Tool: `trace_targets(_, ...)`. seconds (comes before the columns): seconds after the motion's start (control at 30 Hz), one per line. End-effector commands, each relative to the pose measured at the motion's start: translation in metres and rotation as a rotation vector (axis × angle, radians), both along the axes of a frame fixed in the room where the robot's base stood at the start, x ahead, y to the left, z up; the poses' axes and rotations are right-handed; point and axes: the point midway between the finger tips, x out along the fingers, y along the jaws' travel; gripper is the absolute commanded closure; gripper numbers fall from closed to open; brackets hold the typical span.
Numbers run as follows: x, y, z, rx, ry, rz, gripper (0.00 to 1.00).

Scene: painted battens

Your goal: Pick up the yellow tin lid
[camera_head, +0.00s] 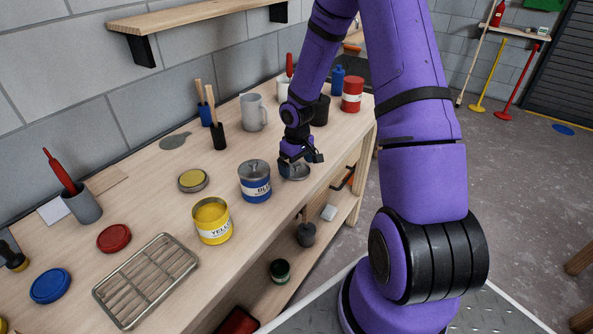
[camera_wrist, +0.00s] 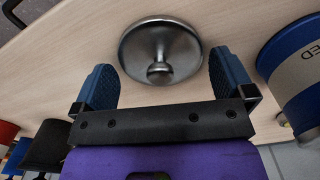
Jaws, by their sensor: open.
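A round grey metal lid with a knob (camera_head: 296,173) lies on the bench beside the blue tin; the wrist view shows it (camera_wrist: 178,42) with its knob toward me. My gripper (camera_head: 302,160) is open above it; in the wrist view the blue fingers (camera_wrist: 161,75) stand either side of the knob, with nothing held. The yellow tin (camera_head: 213,230) stands open, showing yellow inside. A flat disc with a yellow top and grey rim (camera_head: 192,180) lies behind it. Which of the two is the yellow tin lid, I cannot tell from markings.
The blue tin (camera_head: 255,187) with a knobbed lid on it stands close left of my gripper. A wire rack (camera_head: 146,280), red lid (camera_head: 114,238) and blue lid (camera_head: 50,286) lie nearer. A grey mug (camera_head: 253,113) and dark pot (camera_head: 320,112) stand behind.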

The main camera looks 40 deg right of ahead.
Motion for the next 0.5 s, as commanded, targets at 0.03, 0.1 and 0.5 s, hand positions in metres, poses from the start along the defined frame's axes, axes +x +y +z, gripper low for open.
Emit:
trace_targets(0.03,0.0,0.0001,-0.0048,0.0,0.001,0.0,0.0)
trace_targets(0.1,0.0002,0.0,-0.0083,0.0,0.0,0.0,0.0)
trace_targets(0.5,0.0003,-0.0002,-0.009,0.0,-0.001,0.0,0.31)
